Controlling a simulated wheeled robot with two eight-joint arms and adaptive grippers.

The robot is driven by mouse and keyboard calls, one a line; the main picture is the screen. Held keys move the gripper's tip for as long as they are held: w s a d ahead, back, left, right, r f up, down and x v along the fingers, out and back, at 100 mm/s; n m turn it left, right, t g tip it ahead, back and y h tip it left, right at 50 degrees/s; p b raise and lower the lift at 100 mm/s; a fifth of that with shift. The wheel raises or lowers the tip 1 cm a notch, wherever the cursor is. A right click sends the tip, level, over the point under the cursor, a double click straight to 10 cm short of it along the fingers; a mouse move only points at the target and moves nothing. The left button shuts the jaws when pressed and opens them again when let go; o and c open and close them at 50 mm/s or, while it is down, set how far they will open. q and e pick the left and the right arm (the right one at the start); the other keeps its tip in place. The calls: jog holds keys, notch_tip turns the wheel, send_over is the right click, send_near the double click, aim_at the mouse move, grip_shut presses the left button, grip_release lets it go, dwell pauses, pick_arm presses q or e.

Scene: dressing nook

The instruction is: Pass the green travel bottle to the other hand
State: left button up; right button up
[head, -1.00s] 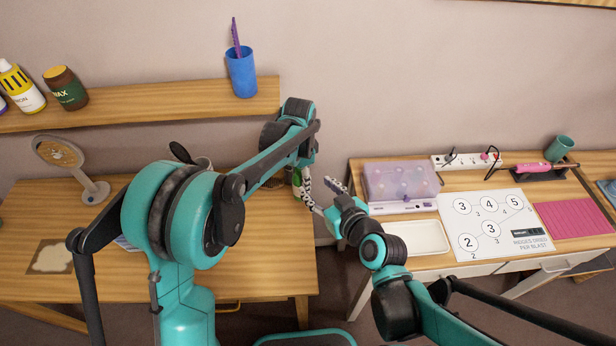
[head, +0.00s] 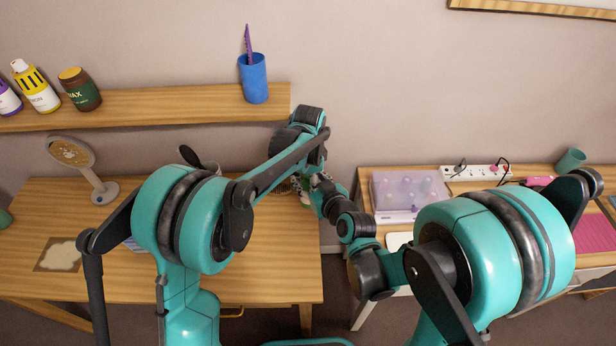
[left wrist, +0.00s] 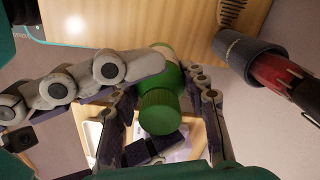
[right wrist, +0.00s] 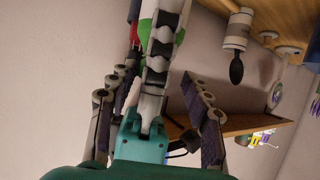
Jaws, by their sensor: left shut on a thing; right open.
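The green travel bottle (left wrist: 160,108) is held between the fingers of my left gripper (left wrist: 165,125), its ribbed cap toward the left wrist camera.
A wooden table (head: 265,270) is on the left, and a second table with a purple box (head: 408,190) and power strip (head: 475,173) on the right. A wooden shelf (head: 190,107) holds a blue cup (head: 253,78) and bottles. A round mirror (head: 72,153) stands on the left table.

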grip_shut()
pick_arm(q)
jog(key=o, duration=1.3)
jog(key=shift+d, duration=0.15)
pick_arm(e)
jog(key=shift+a, duration=0.15)
pick_arm(q)
jog(key=shift+r, duration=0.1)
